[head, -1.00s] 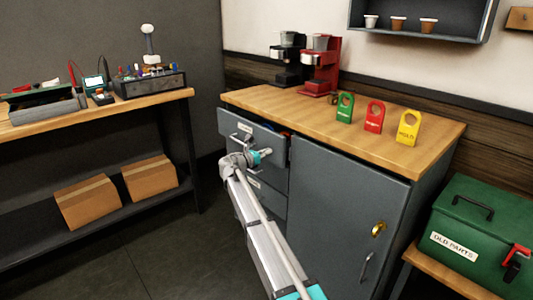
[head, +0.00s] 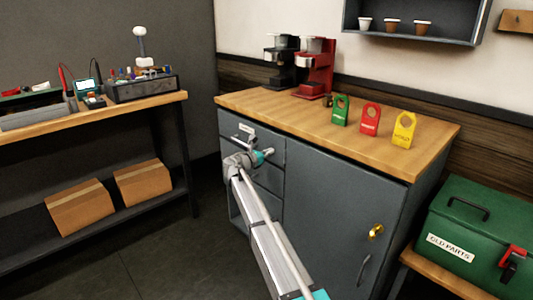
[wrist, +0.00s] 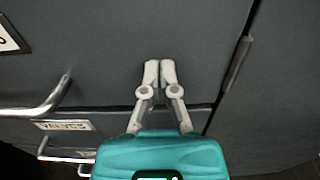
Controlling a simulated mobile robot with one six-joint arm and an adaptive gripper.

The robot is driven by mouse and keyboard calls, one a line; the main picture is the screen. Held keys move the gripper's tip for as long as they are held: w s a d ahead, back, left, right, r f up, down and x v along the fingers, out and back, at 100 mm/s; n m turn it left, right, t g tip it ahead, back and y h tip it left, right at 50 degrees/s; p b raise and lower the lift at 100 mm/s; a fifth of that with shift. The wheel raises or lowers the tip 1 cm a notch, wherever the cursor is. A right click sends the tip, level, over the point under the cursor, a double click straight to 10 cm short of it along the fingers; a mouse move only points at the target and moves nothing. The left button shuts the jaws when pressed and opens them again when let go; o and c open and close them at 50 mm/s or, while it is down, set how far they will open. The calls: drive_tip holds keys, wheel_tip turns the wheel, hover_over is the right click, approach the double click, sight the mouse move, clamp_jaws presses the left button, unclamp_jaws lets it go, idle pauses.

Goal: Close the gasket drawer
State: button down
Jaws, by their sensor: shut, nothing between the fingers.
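The top drawer (head: 268,140) of the grey cabinet looks flush with the cabinet front in the head view. It also fills the upper part of the wrist view (wrist: 105,70), with its bar handle at left and a label cut off by the frame edge. I take it for the gasket drawer, but its label is not readable. My gripper (wrist: 160,66) is shut and empty, its fingertips at the drawer front, right of the handle. Whether they touch it I cannot tell. In the head view my gripper (head: 269,151) is in front of the drawer's right part.
A drawer labelled VALVES (wrist: 110,122) sits just below. The cabinet door (head: 335,215) is to the right, with a key in its lock. Coffee machines and red, green and yellow tags stand on the wooden top (head: 300,117). A green box (head: 480,235) is at right.

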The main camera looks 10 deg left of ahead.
drive_tip(key=shift+w+d, duration=0.15)
drive_tip(key=shift+d, duration=0.1)
drive_tip(key=v, duration=1.4)
drive_tip(key=shift+a, duration=0.3)
drive_tip(key=s+d+f+m+g+y, duration=0.1)
drive_tip(key=s+d+f+m+g, duration=0.3)
drive_tip(key=d, duration=0.5)
drive_tip(key=s+d+f+m+g+y, duration=0.1)
drive_tip(key=s+d+f+m+g, duration=0.1)
drive_tip(key=s+d+f+m, duration=0.5)
drive_tip(key=s+d+f+m+g+y, duration=0.1)
drive_tip(key=s+d+f+m+g, duration=0.2)
drive_tip(key=d, duration=0.8)
drive_tip(key=s+d+f+m+g+y, duration=0.1)
drive_tip(key=s+d+m+g+y, duration=0.15)
drive_tip(key=s+m, duration=0.35)
drive_tip(key=s+d+f+m+g+y, duration=0.1)
drive_tip(key=s+d+m+y, duration=0.2)
drive_tip(key=s, duration=0.6)
drive_tip(key=s+d+f+m+g+y, duration=0.1)
drive_tip(key=s+d+f+m+y, duration=0.15)
drive_tip(key=s+m, duration=0.35)
wheel_tip(320, 180, up, 34)
drive_tip(key=s+n+p, duration=0.1)
drive_tip(key=p, duration=3.2)
drive_tip(key=shift+y+p, duration=0.35)
drive_tip(key=shift+y, duration=0.05)
